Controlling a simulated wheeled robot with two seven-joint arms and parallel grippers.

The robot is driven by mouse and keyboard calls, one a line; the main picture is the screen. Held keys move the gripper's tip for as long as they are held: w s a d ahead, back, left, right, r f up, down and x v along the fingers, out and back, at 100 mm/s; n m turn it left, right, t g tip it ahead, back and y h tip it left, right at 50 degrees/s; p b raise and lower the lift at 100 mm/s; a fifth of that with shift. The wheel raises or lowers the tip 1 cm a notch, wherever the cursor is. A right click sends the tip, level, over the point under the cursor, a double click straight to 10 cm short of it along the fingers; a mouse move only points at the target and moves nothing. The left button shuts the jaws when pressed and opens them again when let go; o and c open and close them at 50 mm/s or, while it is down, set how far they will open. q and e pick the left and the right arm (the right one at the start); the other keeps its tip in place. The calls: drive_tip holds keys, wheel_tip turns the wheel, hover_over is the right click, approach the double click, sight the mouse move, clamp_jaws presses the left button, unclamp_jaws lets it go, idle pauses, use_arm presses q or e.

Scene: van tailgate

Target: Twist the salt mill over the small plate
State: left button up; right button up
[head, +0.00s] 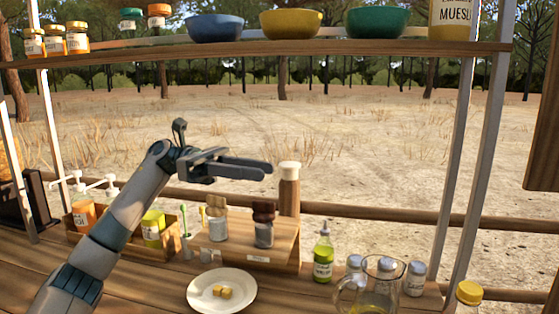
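My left gripper (266,172) is raised above the wooden stand, its fingers pointing right with a gap between them and nothing held. On the stand (283,244) are a mill with a light wooden top (217,224) and clear body, and one with a dark top (264,226). A taller wooden mill (289,190) with a pale cap stands behind them, right of my fingertips. I cannot read which one is the salt mill. The small white plate (236,281) lies in front of the stand, with a few yellowish cubes (222,292) on it. My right gripper is out of view.
A green-labelled bottle (323,254), shakers (414,278), a glass jug (377,292) and a yellow-capped bottle (467,294) stand on the right. A wooden crate (172,231) with jars is on the left. A shelf (270,50) with bowls and jars runs overhead.

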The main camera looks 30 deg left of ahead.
use_arm(q)
drive_tip(key=d+r, duration=0.3)
drive_tip(key=d, duration=0.2)
drive_tip(key=shift+w+d+r, duration=0.2)
drive_tip(key=shift+w+d, duration=0.15)
